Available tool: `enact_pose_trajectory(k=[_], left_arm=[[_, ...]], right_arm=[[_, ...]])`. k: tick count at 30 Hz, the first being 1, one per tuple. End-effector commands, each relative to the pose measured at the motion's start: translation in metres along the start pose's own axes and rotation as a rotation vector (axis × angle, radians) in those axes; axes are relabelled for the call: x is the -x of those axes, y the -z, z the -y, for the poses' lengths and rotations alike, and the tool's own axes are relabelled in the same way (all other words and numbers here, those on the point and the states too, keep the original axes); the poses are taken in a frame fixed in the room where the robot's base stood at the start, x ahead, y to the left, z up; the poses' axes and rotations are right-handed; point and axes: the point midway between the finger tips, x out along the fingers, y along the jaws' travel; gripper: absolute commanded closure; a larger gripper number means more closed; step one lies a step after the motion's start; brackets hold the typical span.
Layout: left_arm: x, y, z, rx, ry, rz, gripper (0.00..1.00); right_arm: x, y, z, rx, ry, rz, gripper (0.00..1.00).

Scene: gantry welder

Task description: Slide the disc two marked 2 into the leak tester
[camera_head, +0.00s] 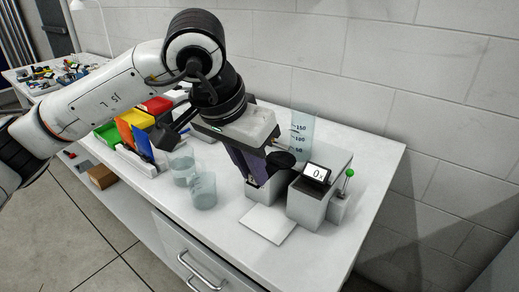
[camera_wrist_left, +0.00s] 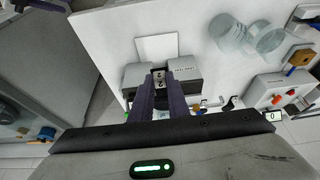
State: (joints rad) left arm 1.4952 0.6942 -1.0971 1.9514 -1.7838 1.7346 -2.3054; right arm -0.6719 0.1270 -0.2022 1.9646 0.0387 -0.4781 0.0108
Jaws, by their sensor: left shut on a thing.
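The leak tester (camera_head: 306,203) is a grey two-block unit on the white bench, with a small display reading 0 and a green-knobbed lever. It also shows in the left wrist view (camera_wrist_left: 184,68). My left gripper (camera_head: 262,180) points down over the gap between its blocks. In the left wrist view my left gripper (camera_wrist_left: 160,78) is shut on the small disc two (camera_wrist_left: 159,86), whose 2 shows between the fingertips. The disc is at the gap; how deep it sits cannot be told. In the head view the fingers hide it. My right gripper is not in view.
A white plate (camera_head: 268,224) lies in front of the tester. Clear beakers (camera_head: 203,190) stand to its left and a tall graduated cylinder (camera_head: 302,128) stands behind. Coloured bins (camera_head: 137,118) are at the far left. The bench's right end is bare.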

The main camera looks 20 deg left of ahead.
Motion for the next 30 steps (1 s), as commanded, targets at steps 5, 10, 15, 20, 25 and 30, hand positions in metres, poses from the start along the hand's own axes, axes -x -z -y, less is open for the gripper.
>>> enact_pose_trajectory(k=[5,10,15,20,25,30], left_arm=[[-0.002,0.0,-0.001,-0.007,-0.003,0.001,1.0],[-0.009,-0.003,-0.001,-0.006,-0.003,0.001,1.0],[-0.02,-0.008,-0.001,-0.005,-0.003,0.001,1.0],[-0.031,-0.013,-0.001,-0.005,-0.003,0.002,1.0],[-0.04,-0.017,-0.001,-0.005,-0.002,0.001,1.0],[-0.045,-0.018,-0.001,-0.005,-0.002,0.0,1.0]], right_arm=[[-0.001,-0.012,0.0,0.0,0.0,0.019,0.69],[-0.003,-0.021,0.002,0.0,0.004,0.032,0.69],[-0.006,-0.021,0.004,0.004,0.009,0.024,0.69],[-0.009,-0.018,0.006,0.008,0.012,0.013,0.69],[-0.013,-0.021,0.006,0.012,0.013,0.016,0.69],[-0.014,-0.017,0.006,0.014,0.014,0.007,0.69]])
